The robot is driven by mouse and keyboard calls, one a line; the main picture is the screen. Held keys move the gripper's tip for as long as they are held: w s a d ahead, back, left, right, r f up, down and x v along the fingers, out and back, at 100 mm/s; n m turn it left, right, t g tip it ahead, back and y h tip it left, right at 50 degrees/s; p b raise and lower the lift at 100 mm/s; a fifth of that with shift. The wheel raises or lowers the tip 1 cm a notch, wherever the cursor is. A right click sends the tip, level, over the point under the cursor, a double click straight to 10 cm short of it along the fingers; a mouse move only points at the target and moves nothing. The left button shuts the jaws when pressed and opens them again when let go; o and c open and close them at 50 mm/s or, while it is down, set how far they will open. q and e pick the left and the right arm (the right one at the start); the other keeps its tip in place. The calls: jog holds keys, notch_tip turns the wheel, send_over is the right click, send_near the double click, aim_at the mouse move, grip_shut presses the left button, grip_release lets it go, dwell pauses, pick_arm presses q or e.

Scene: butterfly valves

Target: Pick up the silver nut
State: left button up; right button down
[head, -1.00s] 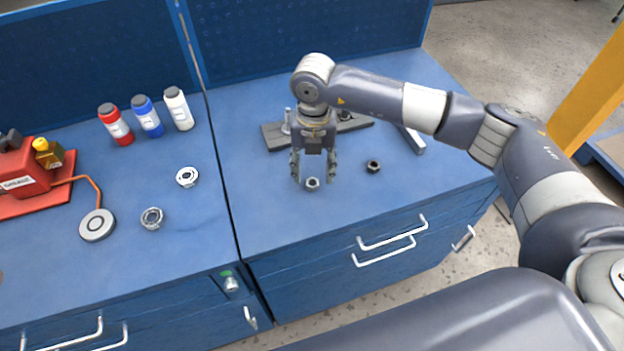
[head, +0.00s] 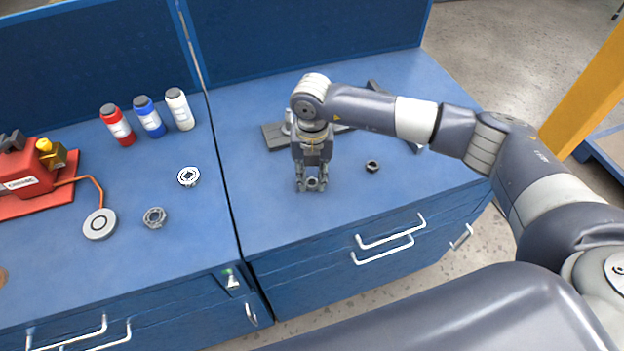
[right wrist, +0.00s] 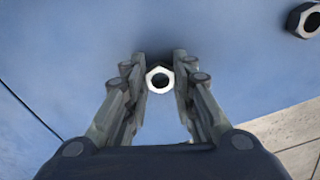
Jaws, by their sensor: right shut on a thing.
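The silver nut (head: 312,184) is on the blue worktop, between the fingertips of my right gripper (head: 312,183). In the right wrist view the nut (right wrist: 160,80) shows as a bright hexagon with a dark hole, with a finger against each side. My right gripper points down and is shut on the nut. I cannot tell any gap between the nut and the worktop. My left gripper is not in view.
A dark nut (head: 373,166) lies to the right on the worktop (head: 400,200). A dark grey fixture (head: 274,136) stands behind the gripper. On the left are two round metal parts (head: 188,176) (head: 154,217), three bottles (head: 148,117) and a red device (head: 25,180).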

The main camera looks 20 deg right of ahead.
jog(key=shift+w+r+b, duration=0.1)
jog(key=shift+r+b, duration=0.3)
jog(key=shift+r, duration=0.2)
notch_tip(320, 180, up, 2)
jog(key=shift+d+r+b, duration=0.1)
jog(key=shift+b, duration=0.6)
jog(key=s+d+b, duration=0.2)
jog(key=s+d, duration=0.1)
jog(key=s, duration=0.4)
jog(key=s+d+r+b, duration=0.1)
jog(key=s+d+b, duration=0.1)
jog(key=s+d, duration=0.2)
jog(key=shift+s+d+r, duration=0.25)
jog(key=shift+s+r, duration=0.05)
jog(key=shift+s, duration=1.35)
